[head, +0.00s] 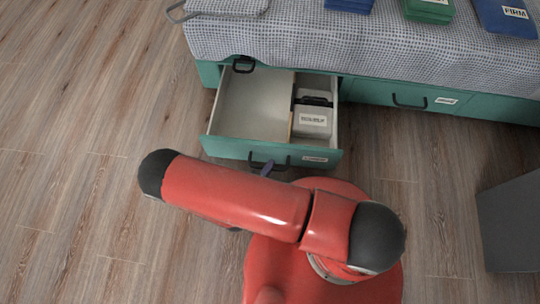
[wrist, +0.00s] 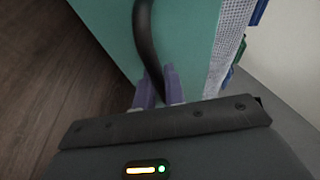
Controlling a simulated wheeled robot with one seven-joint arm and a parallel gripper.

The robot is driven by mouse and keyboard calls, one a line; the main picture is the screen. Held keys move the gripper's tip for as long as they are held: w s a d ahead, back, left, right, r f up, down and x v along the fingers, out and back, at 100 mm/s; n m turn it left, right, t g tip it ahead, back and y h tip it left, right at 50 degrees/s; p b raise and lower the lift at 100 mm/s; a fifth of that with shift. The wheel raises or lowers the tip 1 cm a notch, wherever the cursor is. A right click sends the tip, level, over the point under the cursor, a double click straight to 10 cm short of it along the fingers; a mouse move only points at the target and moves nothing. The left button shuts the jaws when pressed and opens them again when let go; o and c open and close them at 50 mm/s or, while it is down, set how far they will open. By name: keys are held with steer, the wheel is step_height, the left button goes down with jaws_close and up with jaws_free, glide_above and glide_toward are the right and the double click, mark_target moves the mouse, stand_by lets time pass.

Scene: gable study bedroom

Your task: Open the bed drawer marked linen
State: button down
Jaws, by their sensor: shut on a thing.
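The teal bed drawer (head: 225,148) stands pulled well out from under the bed in the head view. Its front carries a small white label (head: 315,159), too small to read. My gripper (head: 267,167) is at the drawer's dark handle (head: 283,163), mostly hidden behind my red arm. In the wrist view the purple fingers of my gripper (wrist: 158,86) are shut on the black curved handle (wrist: 146,32), with the teal drawer front (wrist: 105,30) behind it.
Inside the drawer a light labelled box (head: 312,121) sits in the right compartment; the left one looks empty. A second bed drawer (head: 375,94) to the right is shut. Folded cloths (head: 428,10) lie on the bed (head: 300,45). A grey block (head: 510,220) stands at right. Wooden floor is clear at left.

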steer(key=shift+s, duration=0.55)
steer(key=c, duration=1.5)
jaws_free()
steer(key=v, duration=0.7)
steer(key=shift+s+a+r, duration=0.1)
steer(key=shift+s+a, duration=0.1)
steer(key=shift+s, duration=0.1)
